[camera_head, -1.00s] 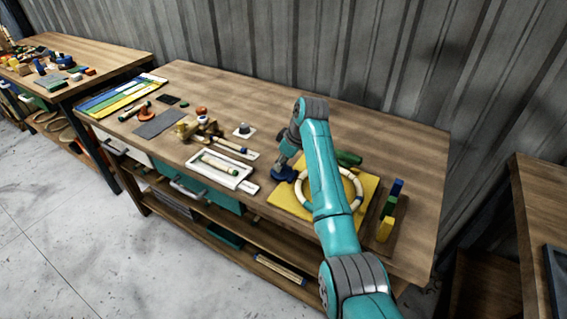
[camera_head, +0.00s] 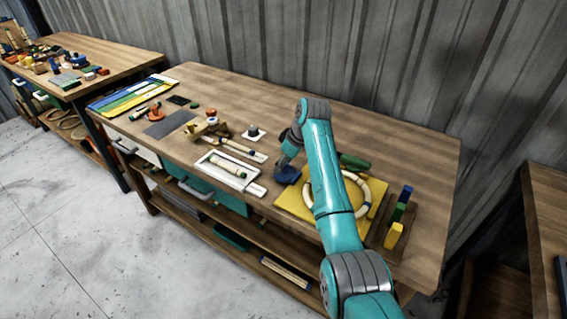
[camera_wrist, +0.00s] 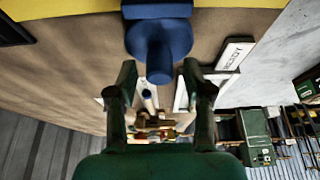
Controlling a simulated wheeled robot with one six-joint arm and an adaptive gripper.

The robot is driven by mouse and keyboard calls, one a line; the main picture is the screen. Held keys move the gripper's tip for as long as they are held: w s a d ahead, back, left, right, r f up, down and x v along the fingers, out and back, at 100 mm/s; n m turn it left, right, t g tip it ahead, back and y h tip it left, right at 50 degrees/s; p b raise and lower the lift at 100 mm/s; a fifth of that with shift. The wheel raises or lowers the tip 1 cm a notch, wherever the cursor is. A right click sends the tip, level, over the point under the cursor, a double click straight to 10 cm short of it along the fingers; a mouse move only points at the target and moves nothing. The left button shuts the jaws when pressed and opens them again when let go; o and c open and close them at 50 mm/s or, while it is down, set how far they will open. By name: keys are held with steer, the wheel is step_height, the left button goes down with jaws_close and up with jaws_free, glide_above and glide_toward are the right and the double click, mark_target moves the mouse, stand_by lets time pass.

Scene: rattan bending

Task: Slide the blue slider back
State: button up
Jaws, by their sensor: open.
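The blue slider (camera_wrist: 158,40) shows at the top centre of the wrist view, with a rounded knob pointing toward my gripper. My gripper (camera_wrist: 158,88) is open. Its two dark green fingers stand left and right of the knob's end, and I see no clear contact. In the head view a blue piece (camera_head: 287,175), likely the same slider, sits at the left corner of the yellow board (camera_head: 291,201). My arm's end is just above it, and my fingers are hard to make out there.
A cream ring (camera_head: 366,200) lies on the yellow board, partly behind my arm. A rack of coloured blocks (camera_head: 397,222) stands right of it. A white tray (camera_head: 229,172) lies to the left. Bare tabletop (camera_head: 400,155) shows toward the wall.

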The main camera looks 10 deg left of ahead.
mark_target(296, 176)
steer(key=v, duration=1.1)
steer(key=shift+r, duration=0.3)
steer(key=shift+d, duration=0.15)
